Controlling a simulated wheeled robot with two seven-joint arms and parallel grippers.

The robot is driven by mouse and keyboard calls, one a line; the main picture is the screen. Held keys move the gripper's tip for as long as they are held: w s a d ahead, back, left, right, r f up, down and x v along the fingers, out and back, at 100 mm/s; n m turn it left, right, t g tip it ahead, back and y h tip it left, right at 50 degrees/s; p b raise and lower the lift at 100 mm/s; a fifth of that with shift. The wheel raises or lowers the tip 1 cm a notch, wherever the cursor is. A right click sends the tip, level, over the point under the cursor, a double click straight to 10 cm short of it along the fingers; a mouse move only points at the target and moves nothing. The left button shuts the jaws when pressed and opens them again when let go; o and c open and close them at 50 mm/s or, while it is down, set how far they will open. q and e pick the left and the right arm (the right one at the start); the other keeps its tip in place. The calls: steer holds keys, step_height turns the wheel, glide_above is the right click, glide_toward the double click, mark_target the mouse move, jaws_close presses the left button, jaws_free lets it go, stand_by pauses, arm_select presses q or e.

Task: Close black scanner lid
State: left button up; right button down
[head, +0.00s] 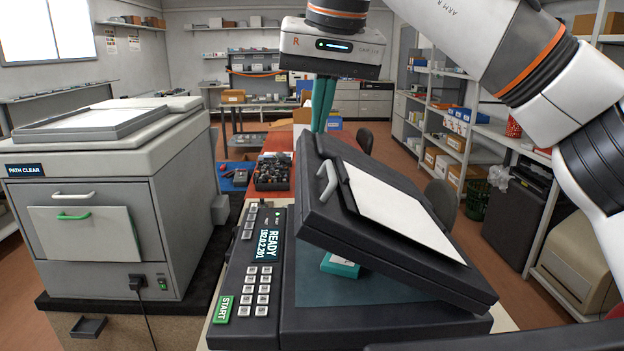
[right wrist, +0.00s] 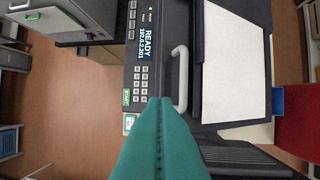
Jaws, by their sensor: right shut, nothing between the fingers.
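The black scanner (head: 375,322) stands in front of me. Its black lid (head: 318,222) is partly open and tilted, with a gap over the glass (head: 385,287). A white sheet or panel (head: 400,212) lies on top of the lid, beside a pale handle (head: 326,182). The handle also shows in the right wrist view (right wrist: 181,75). My right gripper (head: 320,128) has teal fingers, shut and empty, pointing down near the lid's raised far end. In the right wrist view its fingertips (right wrist: 160,101) appear beside the handle; contact cannot be told. My left gripper is not in view.
A teal and white item (head: 341,265) lies on the glass under the lid. The control panel (head: 258,245) reads READY. A grey machine (head: 105,190) stands at left. A bin of dark parts (head: 272,172) sits behind. Shelves (head: 460,120) line the right.

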mark_target(303, 194)
steer(key=x, duration=0.4)
steer(key=shift+d, duration=0.35)
steer(key=x, duration=0.3)
steer(key=p+x, duration=0.1)
steer(key=x, duration=0.1)
steer(key=a+x, duration=0.1)
steer(key=x, duration=0.2)
steer(key=shift+s+a+f, duration=0.15)
steer(key=shift+s+f, duration=0.15)
steer(key=shift+f, duration=0.1)
steer(key=shift+a+f, duration=0.1)
steer(key=shift+f, duration=0.3)
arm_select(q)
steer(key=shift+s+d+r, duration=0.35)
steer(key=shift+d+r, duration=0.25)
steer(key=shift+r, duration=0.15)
arm_select(e)
steer(key=shift+f, duration=0.1)
